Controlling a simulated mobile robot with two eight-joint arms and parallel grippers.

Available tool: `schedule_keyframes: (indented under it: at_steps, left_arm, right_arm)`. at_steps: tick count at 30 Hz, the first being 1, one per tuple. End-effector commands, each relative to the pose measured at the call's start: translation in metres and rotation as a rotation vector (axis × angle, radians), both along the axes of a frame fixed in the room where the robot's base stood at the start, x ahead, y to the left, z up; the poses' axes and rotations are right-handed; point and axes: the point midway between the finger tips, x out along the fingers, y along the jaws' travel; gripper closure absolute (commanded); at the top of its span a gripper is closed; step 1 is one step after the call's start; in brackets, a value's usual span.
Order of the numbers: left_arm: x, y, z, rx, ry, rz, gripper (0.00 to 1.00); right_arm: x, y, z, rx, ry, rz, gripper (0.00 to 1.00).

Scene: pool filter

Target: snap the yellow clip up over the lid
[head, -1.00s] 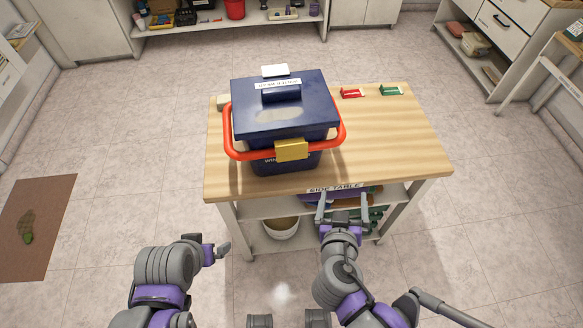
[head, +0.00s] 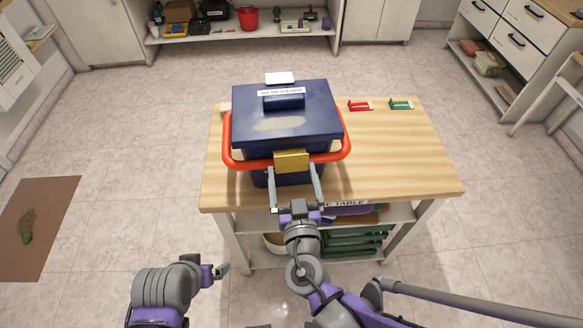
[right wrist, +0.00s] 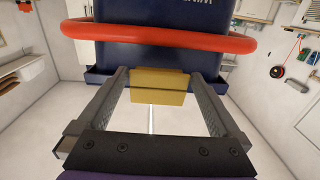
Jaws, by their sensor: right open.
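The dark blue filter box with its blue lid (head: 315,115) stands on the wooden table. A red handle (head: 240,160) lies lowered around its front. The yellow clip (head: 291,160) is at the middle of the front, below the lid's front edge. My right gripper (head: 293,170) is open, with one finger on each side of the clip. In the right wrist view the clip (right wrist: 158,86) shows between the spread fingers (right wrist: 158,80), with gaps at both sides; contact cannot be told. My left gripper (head: 222,270) is low in front of the table, away from the box; its jaw opening is unclear.
On the wooden table (head: 400,165), a red item (head: 360,105) and a green item (head: 401,104) lie at the back right. The tabletop right of the box is clear. A shelf below holds green things (head: 345,245). A brown mat (head: 40,235) lies on the floor at left.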

Motion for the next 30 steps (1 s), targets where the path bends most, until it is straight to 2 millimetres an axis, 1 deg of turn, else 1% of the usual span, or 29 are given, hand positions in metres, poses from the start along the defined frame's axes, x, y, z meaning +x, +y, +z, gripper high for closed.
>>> schedule_keyframes:
  at_steps: [1, 3, 6, 14, 15, 17, 21, 23, 24, 25, 30]
  left_arm:
    - [0.0, 0.0, 0.0, 0.0, 0.0, 0.0, 0.0]
    - [0.0, 0.0, -0.001, 0.0, 0.0, 0.0, 0.0]
    - [0.0, 0.0, -0.001, 0.0, 0.0, 0.0, 0.0]
    - [0.0, 0.0, -0.001, 0.0, 0.0, 0.0, 0.0]
    - [0.0, 0.0, -0.001, 0.0, 0.0, 0.0, 0.0]
    - [0.0, 0.0, -0.001, 0.0, 0.0, 0.0, 0.0]
    - [0.0, 0.0, -0.001, 0.0, 0.0, 0.0, 0.0]
    - [0.0, 0.0, -0.001, 0.0, 0.0, 0.0, 0.0]
    - [0.0, 0.0, -0.001, 0.0, 0.0, 0.0, 0.0]
    - [0.0, 0.0, -0.001, 0.0, 0.0, 0.0, 0.0]
    - [0.0, 0.0, 0.001, 0.0, 0.0, 0.0, 0.0]
  right_arm:
    - [0.007, 0.0, 0.0, -0.001, 0.0, -0.002, 0.0]
    - [0.013, 0.0, 0.0, 0.0, 0.001, -0.001, 0.0]
    - [0.018, 0.001, 0.0, 0.0, 0.0, 0.0, 0.0]
    - [0.019, 0.001, 0.0, 0.0, 0.0, 0.0, 0.0]
    - [0.019, 0.001, 0.0, 0.0, 0.0, 0.0, 0.04]
    - [0.019, 0.001, 0.0, 0.0, 0.0, 0.0, 0.14]
    - [0.019, 0.001, 0.0, 0.0, 0.001, 0.0, 0.4]
    - [0.019, 0.001, 0.0, 0.0, 0.001, 0.0, 0.5]
    - [0.019, 0.001, 0.0, 0.0, 0.001, 0.0, 0.58]
    - [0.019, 0.001, 0.0, 0.0, 0.001, 0.0, 0.62]
    - [0.019, 0.001, 0.001, 0.0, 0.008, 0.0, 0.62]
